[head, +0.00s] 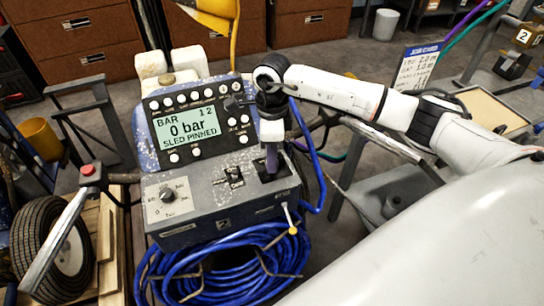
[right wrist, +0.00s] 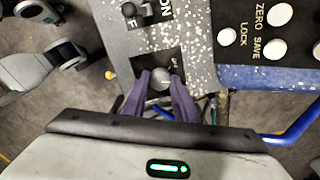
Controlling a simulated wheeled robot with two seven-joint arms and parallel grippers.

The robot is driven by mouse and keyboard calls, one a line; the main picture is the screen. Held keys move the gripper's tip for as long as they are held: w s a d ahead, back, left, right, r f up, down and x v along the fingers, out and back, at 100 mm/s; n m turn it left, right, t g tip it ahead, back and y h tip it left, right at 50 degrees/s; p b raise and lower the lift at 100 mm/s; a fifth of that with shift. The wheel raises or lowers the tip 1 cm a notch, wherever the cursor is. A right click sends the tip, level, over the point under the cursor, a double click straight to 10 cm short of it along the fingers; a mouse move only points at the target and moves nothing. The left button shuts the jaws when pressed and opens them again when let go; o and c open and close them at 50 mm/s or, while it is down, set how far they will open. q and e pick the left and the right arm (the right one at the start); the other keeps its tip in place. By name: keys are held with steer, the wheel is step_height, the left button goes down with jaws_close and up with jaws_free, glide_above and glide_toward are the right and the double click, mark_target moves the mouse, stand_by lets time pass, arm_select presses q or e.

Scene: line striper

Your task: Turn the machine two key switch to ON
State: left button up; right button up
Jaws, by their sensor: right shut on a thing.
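Machine two's console (head: 205,205) has a "2" on its front and a lit screen (head: 187,130) reading "0 bar" and "SLED PINNED". A small dark switch (head: 233,176) with a label plate sits mid-panel. In the right wrist view a dark switch (right wrist: 129,10) stands beside lettering that reads "ON" and ends in "F"; its exact setting is unclear. My right gripper (head: 271,166) points down at a black plate right of that switch. In the right wrist view its fingers (right wrist: 160,92) are shut on a round grey knob (right wrist: 160,77). My left gripper is out of view.
A rotary dial (head: 167,195) is on the panel's left. A yellow-tipped lever (head: 292,230) and coiled blue hose (head: 215,270) are at the console's front. A wheel (head: 50,250) stands at left, and a red-buttoned bar (head: 88,170) rises beside it.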

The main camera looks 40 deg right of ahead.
steer(key=shift+m, duration=1.5)
steer(key=o, duration=1.1)
steer(key=shift+c, duration=0.2)
steer(key=shift+r, duration=0.15)
step_height(320, 180, up, 10)
steer(key=shift+b, duration=0.4)
